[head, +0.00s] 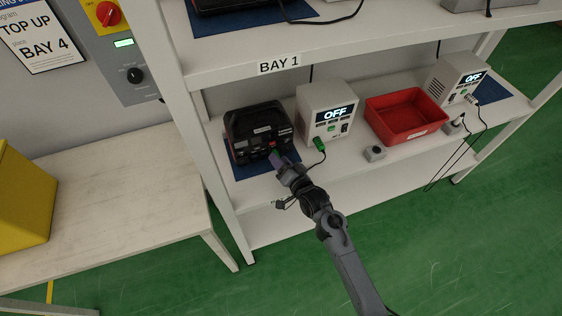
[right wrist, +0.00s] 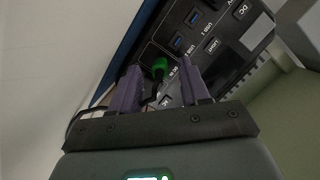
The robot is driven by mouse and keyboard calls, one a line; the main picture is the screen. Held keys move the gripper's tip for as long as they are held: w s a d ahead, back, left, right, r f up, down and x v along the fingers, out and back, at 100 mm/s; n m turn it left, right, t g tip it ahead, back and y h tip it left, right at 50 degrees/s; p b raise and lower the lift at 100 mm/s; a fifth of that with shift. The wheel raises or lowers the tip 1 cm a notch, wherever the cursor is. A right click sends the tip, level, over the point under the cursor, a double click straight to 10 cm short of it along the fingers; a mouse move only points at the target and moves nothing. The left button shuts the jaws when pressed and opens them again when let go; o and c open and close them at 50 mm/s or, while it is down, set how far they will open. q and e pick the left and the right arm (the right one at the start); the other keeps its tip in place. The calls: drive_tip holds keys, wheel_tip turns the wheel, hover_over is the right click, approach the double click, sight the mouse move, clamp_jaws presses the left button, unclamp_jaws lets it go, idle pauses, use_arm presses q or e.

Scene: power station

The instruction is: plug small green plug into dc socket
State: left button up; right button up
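The black power station (head: 257,131) stands on a blue mat on the Bay 1 shelf. Its port panel (right wrist: 205,40) fills the upper right wrist view, with USB, light and DC labels. The small green plug (right wrist: 160,67) sits at the panel with a dark cable trailing toward me; whether it is fully seated in a socket I cannot tell. My right gripper (right wrist: 162,75) is open, its purple fingers on either side of the plug with a gap at each side. In the head view the right gripper (head: 278,158) is close to the station's front. My left gripper is not in view.
A white box with an OFF display (head: 327,113) stands right of the station, with a larger green connector (head: 320,144) and cable at its front. A red tray (head: 405,116) and a second white box (head: 455,79) are further right. The upper shelf (head: 350,45) overhangs.

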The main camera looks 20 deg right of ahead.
drive_tip(key=shift+s, duration=0.1)
drive_tip(key=shift+s+d+r, duration=0.1)
drive_tip(key=shift+s, duration=0.15)
drive_tip(key=p+v, duration=0.3)
drive_tip(key=v, duration=0.7)
drive_tip(key=shift+s, duration=0.1)
